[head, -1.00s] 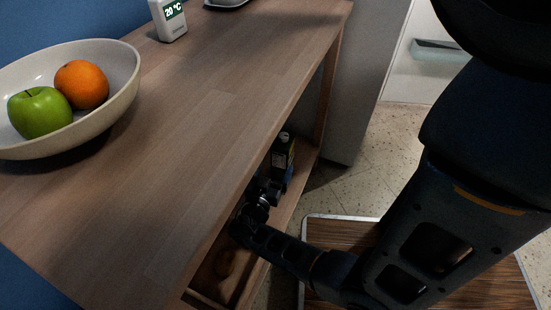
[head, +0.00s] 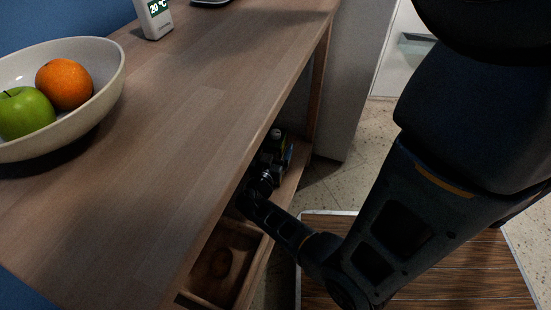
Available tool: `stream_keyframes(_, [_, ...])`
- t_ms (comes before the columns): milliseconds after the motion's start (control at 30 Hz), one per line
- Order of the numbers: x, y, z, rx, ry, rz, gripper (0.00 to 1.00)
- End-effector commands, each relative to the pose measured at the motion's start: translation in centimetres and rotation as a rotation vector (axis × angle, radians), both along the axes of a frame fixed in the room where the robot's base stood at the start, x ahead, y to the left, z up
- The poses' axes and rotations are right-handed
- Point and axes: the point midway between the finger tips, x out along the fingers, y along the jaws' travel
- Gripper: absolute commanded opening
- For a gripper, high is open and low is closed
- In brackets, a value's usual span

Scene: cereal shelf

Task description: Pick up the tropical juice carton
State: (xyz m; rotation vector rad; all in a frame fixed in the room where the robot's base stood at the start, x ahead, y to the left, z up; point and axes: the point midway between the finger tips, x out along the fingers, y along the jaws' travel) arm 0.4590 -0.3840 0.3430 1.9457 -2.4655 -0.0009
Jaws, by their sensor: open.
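A small dark carton with a green top (head: 277,135) stands on the lower shelf under the worktop, near its far end. Its label is too small to read, so I cannot tell if it is the tropical juice carton. My gripper (head: 275,160) reaches in under the worktop edge and is open, right in front of the carton. It hides the carton's lower part. I cannot tell whether the fingers are around the carton or touching it.
The wooden worktop (head: 190,130) overhangs the shelf. On it are a bowl (head: 95,112) with a green apple (head: 24,114) and an orange (head: 64,84), and a temperature display (head: 155,20). A wooden box (head: 241,284) sits on the shelf nearer me.

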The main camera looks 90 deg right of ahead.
Motion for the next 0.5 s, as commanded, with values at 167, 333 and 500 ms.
stream_keyframes(167, [0.01,0.02,0.01,0.000,0.000,0.000,0.78])
stream_keyframes(333, [0.00,0.02,0.01,0.000,-0.001,0.000,0.62])
stream_keyframes(500, [0.00,0.02,0.01,0.000,-0.001,-0.001,0.46])
